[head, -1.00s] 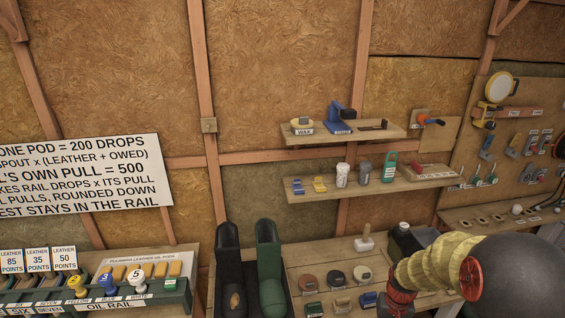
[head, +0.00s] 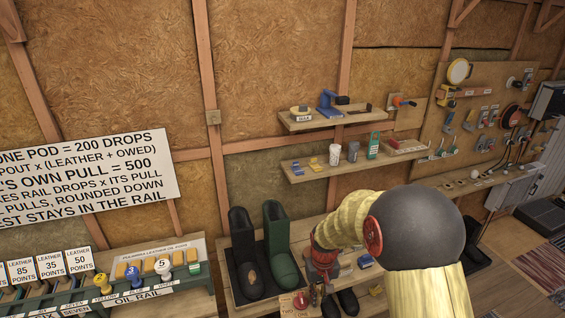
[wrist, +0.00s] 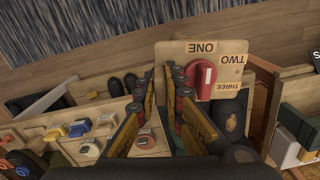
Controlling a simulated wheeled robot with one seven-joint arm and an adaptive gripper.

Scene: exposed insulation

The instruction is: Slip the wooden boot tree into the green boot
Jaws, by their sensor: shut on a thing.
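The green boot (head: 280,245) stands upright on the bench beside a black boot (head: 246,250) with a brown oval patch, its opening facing up. My gripper (head: 318,285) is low over the bench, just right of the green boot and apart from its opening. In the wrist view my gripper (wrist: 162,118) is shut on a small tan wooden piece (wrist: 150,138), which looks like the wooden boot tree. The fingers and palm hide much of it, so its full shape and tilt are unclear. The black boot's patch also shows in the wrist view (wrist: 232,122).
A panel with a red dial (wrist: 201,76), marked ONE, TWO, THREE, stands close in front of my fingers. Blocks and brushes (wrist: 80,130) lie on the bench beside the gripper. Two shelves (head: 340,165) hang above. The oil rail (head: 150,290) is at left.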

